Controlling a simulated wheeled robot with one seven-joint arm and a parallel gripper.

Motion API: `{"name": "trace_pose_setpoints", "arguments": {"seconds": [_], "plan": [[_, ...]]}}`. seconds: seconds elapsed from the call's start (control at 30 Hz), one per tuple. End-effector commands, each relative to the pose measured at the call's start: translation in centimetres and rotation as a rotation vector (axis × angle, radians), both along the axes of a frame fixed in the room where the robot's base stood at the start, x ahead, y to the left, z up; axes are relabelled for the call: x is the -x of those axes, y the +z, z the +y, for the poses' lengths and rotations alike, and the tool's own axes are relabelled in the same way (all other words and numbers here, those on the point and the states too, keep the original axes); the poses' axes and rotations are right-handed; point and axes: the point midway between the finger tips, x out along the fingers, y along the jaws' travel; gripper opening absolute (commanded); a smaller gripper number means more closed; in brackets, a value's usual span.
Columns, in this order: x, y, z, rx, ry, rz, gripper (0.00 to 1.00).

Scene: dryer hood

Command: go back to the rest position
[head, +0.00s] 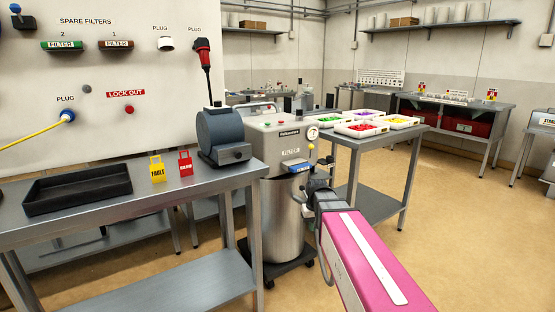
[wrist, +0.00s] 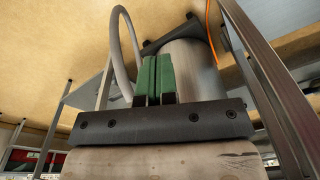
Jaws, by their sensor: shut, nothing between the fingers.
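My gripper shows in the wrist view (wrist: 154,80) with its two green fingers together and nothing between them. In the head view my pink arm reaches in from the lower right, and its dark end is in front of the dryer machine (head: 275,135), at the right of the steel drum (head: 282,225). The fingers are hard to make out there. A blue filter piece (head: 297,167) sits at the machine's front below the FILTER label. The steel drum also shows behind the fingers in the wrist view (wrist: 192,70).
A steel bench (head: 130,205) at the left holds a black tray (head: 80,190), a yellow tag (head: 157,170), a red tag (head: 186,165) and a blue-grey motor-like unit (head: 220,135). A side table (head: 375,145) carries trays of coloured pieces. Open floor (head: 470,220) lies at the right.

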Motion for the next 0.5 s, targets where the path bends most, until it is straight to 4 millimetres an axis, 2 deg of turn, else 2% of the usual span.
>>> {"name": "trace_pose_setpoints", "arguments": {"seconds": [0.03,0.3,0.5], "plan": [[2.3,-1.7,-0.8,0.004,-0.019,0.014,0.0],[10.2,-8.3,-3.7,0.019,-0.108,0.058,0.0],[13.6,-10.7,-4.7,0.026,-0.146,0.077,0.0]]}}
